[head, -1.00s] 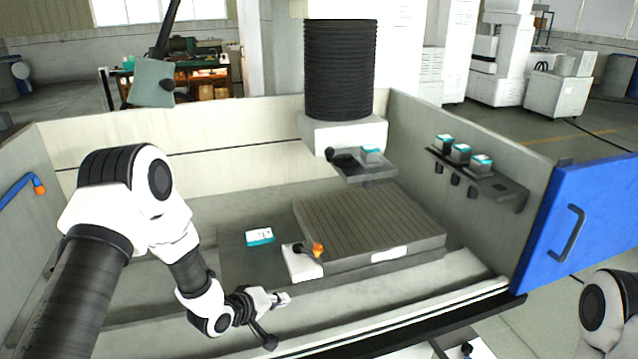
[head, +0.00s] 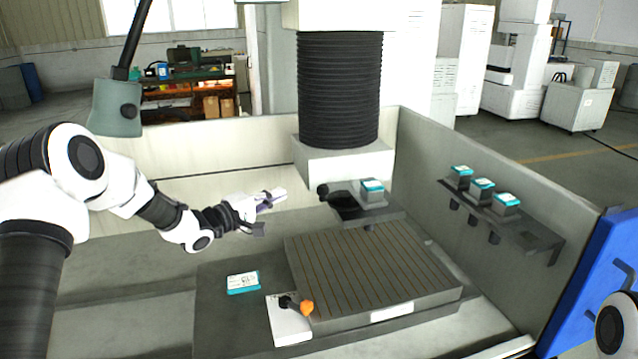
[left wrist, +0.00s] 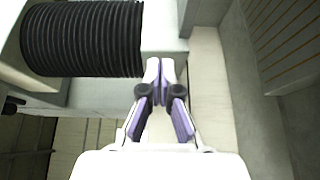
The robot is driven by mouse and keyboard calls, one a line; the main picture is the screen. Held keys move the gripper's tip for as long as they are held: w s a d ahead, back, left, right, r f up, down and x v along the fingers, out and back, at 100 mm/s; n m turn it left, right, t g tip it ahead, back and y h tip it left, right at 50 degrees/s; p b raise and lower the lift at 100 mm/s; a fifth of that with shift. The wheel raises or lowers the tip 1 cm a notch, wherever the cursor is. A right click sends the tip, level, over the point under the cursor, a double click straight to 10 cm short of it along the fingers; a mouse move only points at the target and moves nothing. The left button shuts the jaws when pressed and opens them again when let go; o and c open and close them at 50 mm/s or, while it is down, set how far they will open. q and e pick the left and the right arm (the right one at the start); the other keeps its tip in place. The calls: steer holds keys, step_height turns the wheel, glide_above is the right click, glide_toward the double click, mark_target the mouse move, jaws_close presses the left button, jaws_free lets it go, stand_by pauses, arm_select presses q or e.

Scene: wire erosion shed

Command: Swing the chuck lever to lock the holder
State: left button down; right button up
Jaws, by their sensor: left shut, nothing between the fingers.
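A black lever (head: 323,191) with a rounded end sticks out to the left below the black bellows column. Beside it a grey holder block (head: 372,193) with a teal-and-white top sits on a dark grey bracket (head: 378,217). My left gripper (head: 276,197) is shut and empty, a short way left of the lever and apart from it. In the left wrist view the closed fingertips (left wrist: 161,72) point toward the white block under the bellows. A second black lever with an orange knob (head: 306,307) stands on a white block (head: 288,325) at the table's front. My right gripper is out of frame.
A grooved grey table (head: 370,265) fills the tank's middle. A teal-and-white label card (head: 243,282) lies left of it. A shelf (head: 520,233) on the right wall holds 3 similar blocks. A blue door (head: 590,290) stands at right.

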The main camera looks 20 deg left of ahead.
mark_target(338, 196)
arm_select(q)
steer(key=w+d+p, duration=0.4)
steer(key=d, duration=0.3)
steer(key=shift+d+r, duration=0.2)
steer(key=shift+r, duration=0.2)
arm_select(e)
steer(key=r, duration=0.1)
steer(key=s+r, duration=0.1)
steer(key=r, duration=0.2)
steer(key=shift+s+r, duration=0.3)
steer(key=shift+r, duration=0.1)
arm_select(q)
steer(key=shift+s, duration=0.15)
steer(key=shift+s+d+r+n+t+y, duration=0.1)
steer(key=shift+s+n+t+y, duration=0.1)
steer(key=shift+n+t+y, duration=0.15)
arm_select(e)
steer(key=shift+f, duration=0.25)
